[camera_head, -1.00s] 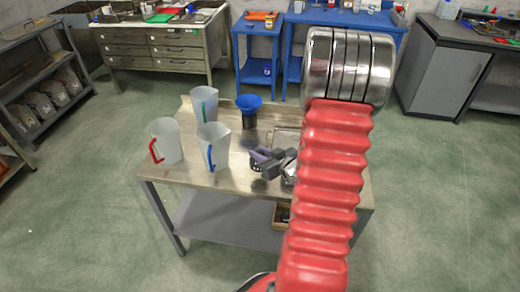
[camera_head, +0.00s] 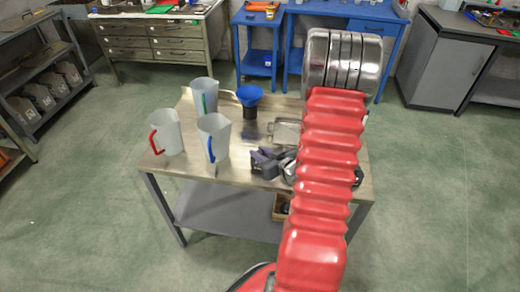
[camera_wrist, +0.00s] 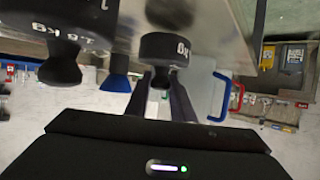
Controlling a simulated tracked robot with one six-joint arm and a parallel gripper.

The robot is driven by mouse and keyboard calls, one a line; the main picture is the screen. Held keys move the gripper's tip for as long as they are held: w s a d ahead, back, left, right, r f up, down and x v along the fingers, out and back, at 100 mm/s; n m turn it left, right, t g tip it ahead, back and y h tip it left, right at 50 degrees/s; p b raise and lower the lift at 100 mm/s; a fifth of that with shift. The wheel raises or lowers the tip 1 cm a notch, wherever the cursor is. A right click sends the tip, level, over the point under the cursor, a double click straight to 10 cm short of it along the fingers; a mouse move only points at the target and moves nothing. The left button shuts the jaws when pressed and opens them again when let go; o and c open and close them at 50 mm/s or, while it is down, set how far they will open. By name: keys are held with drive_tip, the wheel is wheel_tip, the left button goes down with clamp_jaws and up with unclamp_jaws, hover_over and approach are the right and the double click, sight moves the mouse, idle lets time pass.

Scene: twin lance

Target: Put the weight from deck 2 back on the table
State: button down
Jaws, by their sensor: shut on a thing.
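My gripper (camera_wrist: 162,84) is shut on the narrow knob of a black weight (camera_wrist: 165,46) with pale lettering, in the wrist view. In that view the scene looks turned over, with the knob pointing down the picture. A second black lettered weight (camera_wrist: 62,45) is to its left, apart from my fingers. In the head view my gripper (camera_head: 267,163) shows over the right part of the metal table (camera_head: 228,172), just left of my red arm. The held weight is not clear there, and whether it touches a surface cannot be told. No deck 2 can be identified.
Three pale jugs (camera_head: 213,140) stand on the table's left part, and a blue funnel (camera_head: 249,96) is behind. A shallow metal tray (camera_head: 286,132) lies behind my gripper. A wooden box (camera_head: 280,207) is on the lower shelf. My arm hides the table's right side.

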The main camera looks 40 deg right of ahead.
drive_tip(key=shift+f, duration=0.6)
drive_tip(key=c, duration=1.5)
unclamp_jaws()
drive_tip(key=shift+f, duration=0.1)
drive_tip(key=shift+c, duration=0.2)
